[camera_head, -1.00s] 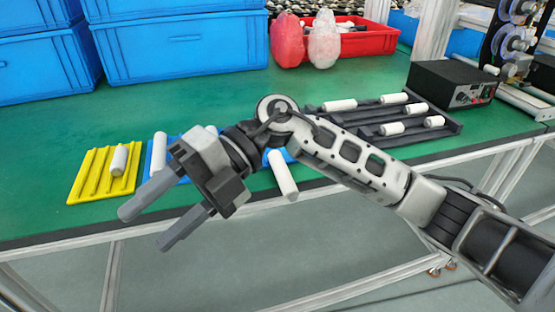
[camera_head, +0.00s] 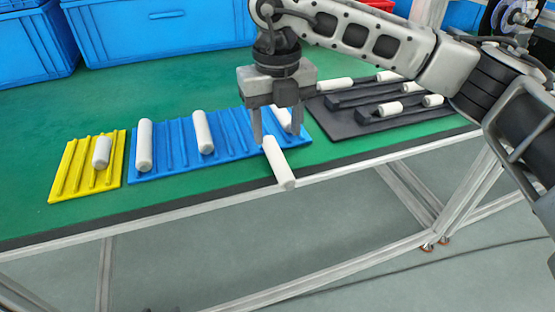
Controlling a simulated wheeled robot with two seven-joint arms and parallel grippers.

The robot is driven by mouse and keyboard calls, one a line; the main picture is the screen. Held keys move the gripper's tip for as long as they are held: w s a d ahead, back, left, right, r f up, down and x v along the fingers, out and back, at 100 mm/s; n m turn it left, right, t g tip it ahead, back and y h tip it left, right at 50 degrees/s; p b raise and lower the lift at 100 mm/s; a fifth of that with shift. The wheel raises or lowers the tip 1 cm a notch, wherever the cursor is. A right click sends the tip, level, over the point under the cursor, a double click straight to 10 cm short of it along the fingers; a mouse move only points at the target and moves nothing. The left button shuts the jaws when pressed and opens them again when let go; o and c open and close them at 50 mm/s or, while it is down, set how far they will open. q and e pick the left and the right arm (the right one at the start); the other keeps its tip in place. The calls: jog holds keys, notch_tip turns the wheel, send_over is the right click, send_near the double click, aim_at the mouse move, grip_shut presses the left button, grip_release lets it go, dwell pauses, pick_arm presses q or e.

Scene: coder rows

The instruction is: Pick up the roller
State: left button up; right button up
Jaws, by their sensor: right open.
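My right gripper (camera_head: 277,133) is open and points down, coming in from the right. A white roller (camera_head: 279,165) lies just below it with its near end over the table's front edge. The roller's far end is close to the left fingertip; I cannot tell whether they touch. More white rollers lie on the blue grooved tray: one at its left end (camera_head: 144,146), one near its middle (camera_head: 203,133), and one partly hidden behind the gripper (camera_head: 282,117). Another roller (camera_head: 102,152) lies on the yellow grooved tray (camera_head: 72,172). My left gripper is not in view.
The blue tray (camera_head: 176,148) lies left of the gripper. A black tray (camera_head: 335,122) with several rollers lies at the right, partly behind my arm. Blue crates (camera_head: 155,35) stand at the back. The green table (camera_head: 50,110) is clear at the left.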

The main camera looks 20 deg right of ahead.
aim_at(277, 154)
jog(key=shift+w+f, duration=0.15)
jog(key=shift+f, duration=3.35)
jog(key=c, duration=1.1)
